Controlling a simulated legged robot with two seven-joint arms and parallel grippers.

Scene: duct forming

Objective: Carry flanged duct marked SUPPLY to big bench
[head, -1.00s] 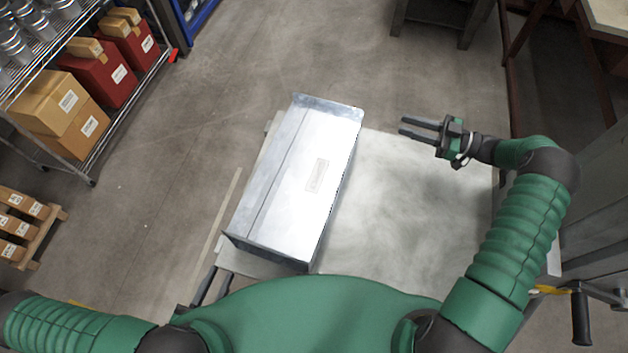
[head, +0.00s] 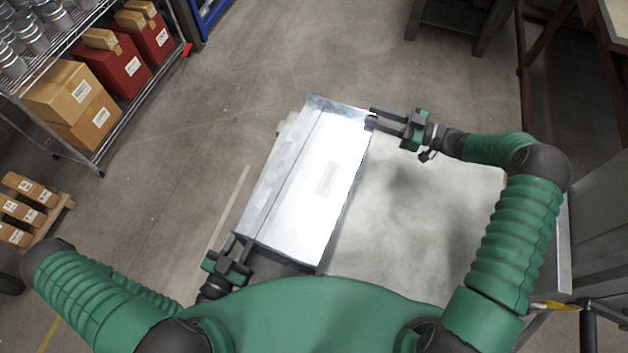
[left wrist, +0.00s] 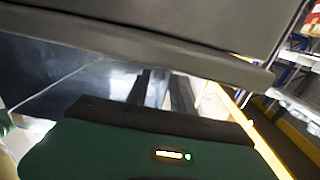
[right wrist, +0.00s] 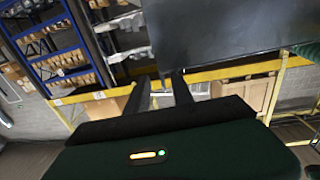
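The duct (head: 318,180) is a long shiny sheet-metal box with a flange at its far end. It lies on a pale bench top (head: 430,215), with a small unreadable label on its upper face. My right gripper (head: 371,117) is at the duct's far right corner, fingers apart; in the right wrist view the fingers (right wrist: 158,92) stand apart below a dark metal panel (right wrist: 215,40). My left gripper (head: 238,243) is at the near left corner, fingers apart; in the left wrist view the fingers (left wrist: 158,90) lie close under a metal edge. Contact is unclear at both.
The bench top right of the duct is bare. A wire shelf (head: 75,120) with boxes stands at the left, and a pallet of small boxes (head: 28,210) lies below it. Dark table legs (head: 460,25) stand at the top right. The floor beyond is clear.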

